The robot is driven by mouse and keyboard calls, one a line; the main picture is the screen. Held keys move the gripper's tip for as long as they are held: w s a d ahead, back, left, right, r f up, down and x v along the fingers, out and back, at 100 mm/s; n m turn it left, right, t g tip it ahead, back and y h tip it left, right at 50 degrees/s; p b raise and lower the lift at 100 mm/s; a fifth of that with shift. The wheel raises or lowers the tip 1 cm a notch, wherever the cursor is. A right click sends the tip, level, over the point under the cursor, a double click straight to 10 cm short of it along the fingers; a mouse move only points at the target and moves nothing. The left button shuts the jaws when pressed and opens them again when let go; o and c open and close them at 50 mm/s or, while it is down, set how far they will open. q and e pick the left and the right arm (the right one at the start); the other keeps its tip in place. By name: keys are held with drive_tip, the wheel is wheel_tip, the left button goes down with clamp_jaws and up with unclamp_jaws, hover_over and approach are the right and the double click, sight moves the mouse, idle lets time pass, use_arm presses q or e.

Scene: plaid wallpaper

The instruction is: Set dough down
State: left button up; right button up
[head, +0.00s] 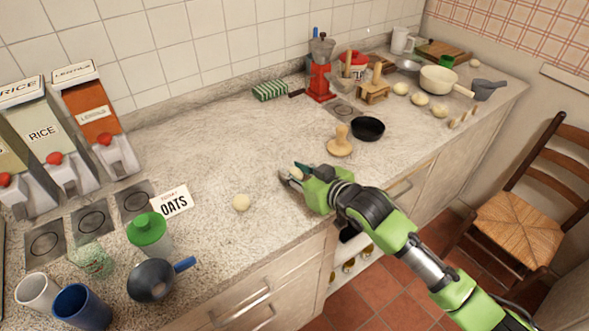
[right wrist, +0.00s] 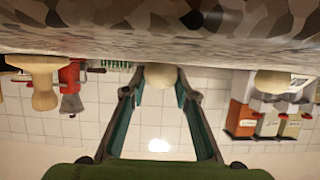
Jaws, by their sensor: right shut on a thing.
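My right gripper (head: 290,174) reaches in from the lower right of the head view, low over the front part of the speckled counter (head: 215,160). It is shut on a pale dough ball (head: 296,173), mostly hidden by the fingers there. In the right wrist view, which is upside down, the held dough (right wrist: 160,76) sits between the two fingertips, close to the counter surface (right wrist: 150,40); I cannot tell whether it touches. A second dough ball (head: 241,203) lies on the counter to the left of the gripper. My left gripper is not in view.
A wooden press (head: 340,142) and black bowl (head: 368,129) stand right of the gripper. Several dough balls (head: 420,99) lie farther right, near a cream pan (head: 440,80). An oats card (head: 174,202), green-lidded jar (head: 148,232) and mugs (head: 80,306) stand left.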

drive_tip(key=o, duration=1.1)
drive_tip(key=shift+f, duration=0.1)
drive_tip(key=shift+c, duration=0.2)
drive_tip(key=shift+s, duration=0.1)
drive_tip(key=v, duration=1.2)
drive_tip(key=shift+b, duration=0.4)
